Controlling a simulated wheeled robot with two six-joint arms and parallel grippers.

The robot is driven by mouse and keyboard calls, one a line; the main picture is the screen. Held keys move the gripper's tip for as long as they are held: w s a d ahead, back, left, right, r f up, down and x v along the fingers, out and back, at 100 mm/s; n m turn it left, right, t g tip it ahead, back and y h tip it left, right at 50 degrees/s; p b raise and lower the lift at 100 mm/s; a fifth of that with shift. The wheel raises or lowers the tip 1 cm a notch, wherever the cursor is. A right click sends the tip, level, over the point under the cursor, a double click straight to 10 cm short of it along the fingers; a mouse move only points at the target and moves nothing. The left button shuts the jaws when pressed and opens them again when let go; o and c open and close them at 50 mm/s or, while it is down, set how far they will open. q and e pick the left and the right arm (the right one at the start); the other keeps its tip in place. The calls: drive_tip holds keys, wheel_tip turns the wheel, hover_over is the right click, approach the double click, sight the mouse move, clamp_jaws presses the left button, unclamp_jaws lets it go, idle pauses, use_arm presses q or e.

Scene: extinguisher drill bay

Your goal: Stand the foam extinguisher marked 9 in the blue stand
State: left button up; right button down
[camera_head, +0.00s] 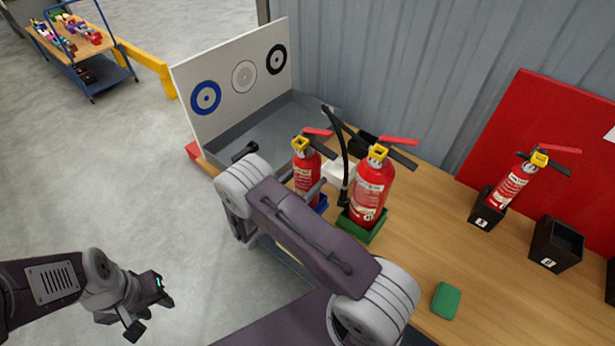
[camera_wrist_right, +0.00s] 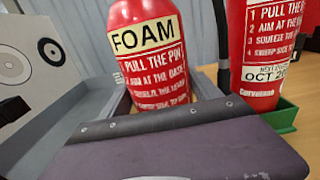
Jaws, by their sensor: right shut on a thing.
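The red foam extinguisher (camera_head: 306,172) stands nearly upright at the blue stand (camera_head: 321,206), of which only a small edge shows. My forearm hides its lower part, so I cannot tell whether its base is fully seated. In the right wrist view the extinguisher (camera_wrist_right: 150,60) fills the middle and its label reads FOAM; no 9 is readable. My right gripper (camera_head: 309,190) is shut on its body, mostly hidden behind my arm. My left gripper (camera_head: 150,312) is open and empty over the floor at lower left.
A larger extinguisher (camera_head: 370,188) with a black hose stands close right in a green stand (camera_head: 362,232). A smaller one (camera_head: 510,187) is in a black holder (camera_head: 487,210); another black holder (camera_head: 556,244) is empty. A green block (camera_head: 446,301) lies on the bench. A target board (camera_head: 235,82) stands behind.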

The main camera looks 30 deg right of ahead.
drive_tip(key=shift+f+b, duration=0.3)
drive_tip(key=shift+b, duration=0.05)
drive_tip(key=shift+f+b, duration=0.3)
idle(0.4)
drive_tip(key=shift+c, duration=0.3)
unclamp_jaws()
drive_tip(key=shift+s+a, duration=0.1)
drive_tip(key=b+v, duration=0.1)
drive_tip(key=v, duration=0.8)
drive_tip(key=shift+f, duration=0.1)
